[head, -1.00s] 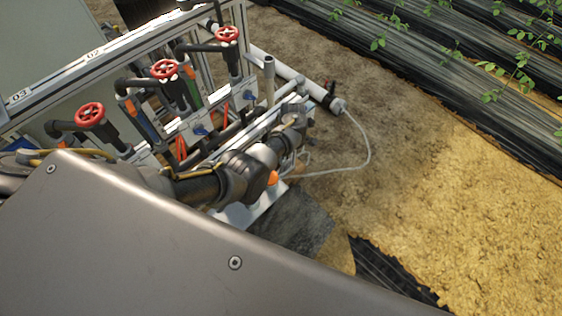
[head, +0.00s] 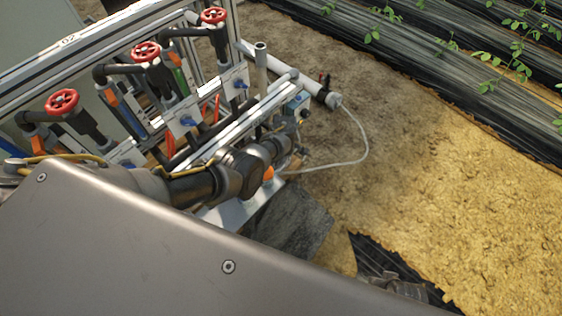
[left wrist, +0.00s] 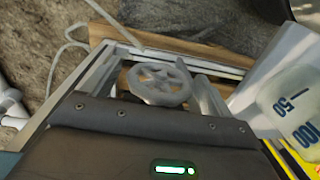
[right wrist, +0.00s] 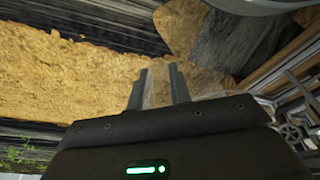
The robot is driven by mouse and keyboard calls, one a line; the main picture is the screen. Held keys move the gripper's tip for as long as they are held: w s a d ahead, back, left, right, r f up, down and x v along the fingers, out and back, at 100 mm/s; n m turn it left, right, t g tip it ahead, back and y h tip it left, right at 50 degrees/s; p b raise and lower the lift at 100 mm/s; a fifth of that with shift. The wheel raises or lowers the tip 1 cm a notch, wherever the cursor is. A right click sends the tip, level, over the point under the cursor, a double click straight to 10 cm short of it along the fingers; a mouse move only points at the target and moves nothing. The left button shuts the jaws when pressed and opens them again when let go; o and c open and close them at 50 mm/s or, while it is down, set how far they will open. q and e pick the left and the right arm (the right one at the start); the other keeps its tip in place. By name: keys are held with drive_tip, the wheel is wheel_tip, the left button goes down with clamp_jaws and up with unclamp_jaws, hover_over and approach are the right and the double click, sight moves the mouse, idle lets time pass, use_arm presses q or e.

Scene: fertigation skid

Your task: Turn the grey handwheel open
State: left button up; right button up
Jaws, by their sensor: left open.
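The grey handwheel (left wrist: 160,83) is a spoked round wheel in the left wrist view. My left gripper (left wrist: 158,78) is open, with one finger on each side of the wheel; I cannot tell whether either finger touches the rim. In the head view my left gripper (head: 291,145) is low over the front right end of the skid, and the grey handwheel cannot be made out there. My right gripper (right wrist: 158,88) is open and empty, with bare soil beyond its fingers.
Several red handwheels, one of them at the back (head: 214,16), stand on upright valves along the skid frame. A white pipe (head: 310,85) with a hose runs at the back right. A container with blue numbers (left wrist: 290,100) is close at the right in the left wrist view. Open soil lies to the right.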

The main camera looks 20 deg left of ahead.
use_arm(q)
drive_tip(key=shift+f, duration=0.25)
use_arm(e)
drive_tip(key=shift+w+r, duration=0.1)
drive_tip(key=shift+r, duration=0.3)
use_arm(q)
drive_tip(key=c, duration=1)
drive_tip(key=shift+r, duration=0.1)
drive_tip(key=t+h+p, duration=0.1)
drive_tip(key=t+p, duration=0.2)
drive_tip(key=p, duration=0.1)
drive_tip(key=shift+d+t, duration=0.15)
drive_tip(key=shift+t, duration=0.25)
drive_tip(key=shift+h, duration=0.3)
use_arm(e)
drive_tip(key=s+d+f, duration=0.2)
drive_tip(key=s+f, duration=0.3)
drive_tip(key=f, duration=0.5)
drive_tip(key=shift+s+d+f+g, duration=0.2)
drive_tip(key=shift+f+g, duration=0.1)
drive_tip(key=shift+g, duration=0.1)
use_arm(q)
drive_tip(key=o, duration=1)
